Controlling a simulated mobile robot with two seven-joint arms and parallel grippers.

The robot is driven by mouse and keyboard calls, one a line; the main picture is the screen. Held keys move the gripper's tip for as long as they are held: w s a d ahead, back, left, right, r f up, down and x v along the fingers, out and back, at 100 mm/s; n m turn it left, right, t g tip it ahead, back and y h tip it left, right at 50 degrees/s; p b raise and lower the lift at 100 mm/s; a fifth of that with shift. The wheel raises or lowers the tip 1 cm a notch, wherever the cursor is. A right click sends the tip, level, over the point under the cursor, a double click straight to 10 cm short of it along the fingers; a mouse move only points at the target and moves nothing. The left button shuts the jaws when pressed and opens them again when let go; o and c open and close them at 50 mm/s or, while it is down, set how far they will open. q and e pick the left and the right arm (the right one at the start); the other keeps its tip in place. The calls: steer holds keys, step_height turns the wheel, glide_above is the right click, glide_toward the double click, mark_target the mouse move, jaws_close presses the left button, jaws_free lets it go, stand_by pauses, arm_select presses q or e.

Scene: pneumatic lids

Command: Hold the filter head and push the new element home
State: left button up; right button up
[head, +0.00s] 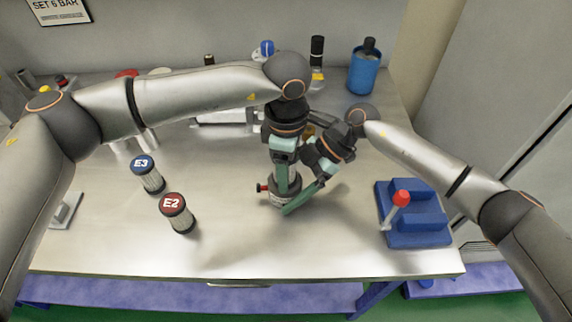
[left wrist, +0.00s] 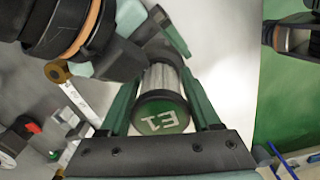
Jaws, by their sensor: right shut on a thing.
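The new element E1 (left wrist: 162,108), with a green cap, stands between the green fingers of my left gripper (left wrist: 165,85) in the left wrist view. The fingers flank it closely on both sides; I cannot tell whether they touch it. In the head view my left gripper (head: 282,178) points straight down over the filter head (head: 285,191), a dark round body with a red knob at its left. My right gripper (head: 294,197) reaches in slanted from the right and is shut on the filter head. The fingers hide much of the head and where the element meets it.
Element E3 (head: 147,173) with a blue cap and element E2 (head: 177,212) with a dark red cap stand to the left. A blue block (head: 425,228) with a red-knobbed lever is at right. A blue canister (head: 364,74) stands behind. The front middle of the table is clear.

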arm_select(q)
steer(key=o, duration=0.5)
arm_select(e)
steer(key=shift+s+d+f, duration=0.1)
steer(key=shift+s+f, duration=0.05)
steer(key=shift+f, duration=0.15)
arm_select(q)
steer(key=shift+r, duration=3.5)
step_height(320, 180, up, 12)
steer(key=shift+s+r, duration=0.1)
arm_select(e)
steer(key=o, duration=0.9)
steer(key=shift+o, duration=0.2)
steer(key=shift+r, duration=0.1)
